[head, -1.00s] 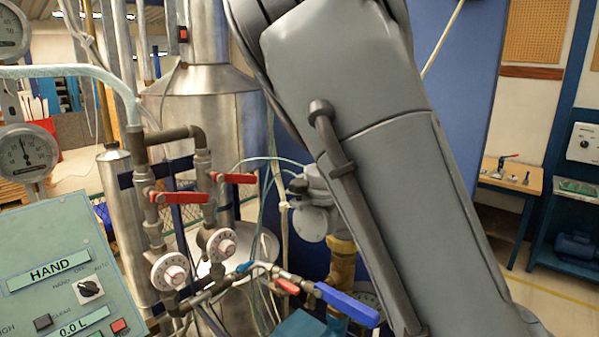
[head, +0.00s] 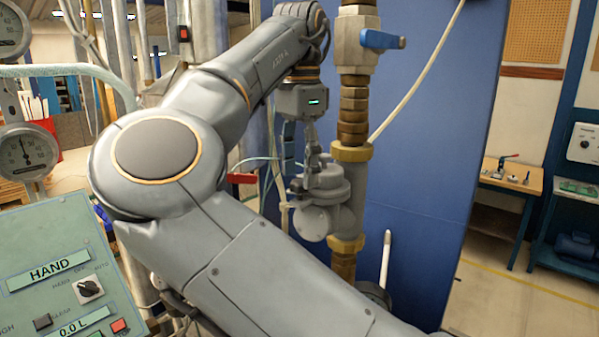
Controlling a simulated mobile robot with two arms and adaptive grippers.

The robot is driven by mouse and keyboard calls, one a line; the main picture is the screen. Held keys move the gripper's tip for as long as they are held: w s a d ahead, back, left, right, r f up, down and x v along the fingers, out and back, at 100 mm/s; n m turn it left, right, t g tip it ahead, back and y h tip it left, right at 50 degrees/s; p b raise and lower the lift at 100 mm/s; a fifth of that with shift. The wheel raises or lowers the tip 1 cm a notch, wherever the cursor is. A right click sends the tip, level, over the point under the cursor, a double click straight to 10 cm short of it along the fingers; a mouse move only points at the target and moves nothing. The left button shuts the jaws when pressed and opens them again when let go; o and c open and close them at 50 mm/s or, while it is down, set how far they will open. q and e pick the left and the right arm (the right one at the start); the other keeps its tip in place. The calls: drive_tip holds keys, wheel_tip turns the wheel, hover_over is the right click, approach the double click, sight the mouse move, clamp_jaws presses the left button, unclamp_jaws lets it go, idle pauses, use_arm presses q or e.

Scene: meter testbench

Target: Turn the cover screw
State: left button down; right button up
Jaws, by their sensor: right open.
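The grey round-bodied meter (head: 317,213) sits in the vertical brass pipe, right of centre in the head view. I cannot make out a cover screw on it; my gripper's fingers overlap its top. My right gripper (head: 316,160) is open and points down at the top of the meter. Whether its fingertips touch the meter cannot be told. My left gripper is not in view.
A pipe valve with a blue lever (head: 382,39) stands above the meter. A control panel (head: 45,235) is at the lower left, with pressure gauges (head: 27,152) behind it. My right arm hides most of the middle pipework. A blue panel (head: 425,180) stands behind the pipe.

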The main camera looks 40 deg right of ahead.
drive_tip(key=shift+s+f, duration=0.1)
drive_tip(key=shift+f, duration=0.5)
clamp_jaws()
drive_tip(key=n, duration=0.4)
drive_tip(key=shift+n, duration=0.4)
drive_tip(key=n, duration=0.4)
drive_tip(key=shift+n, duration=0.3)
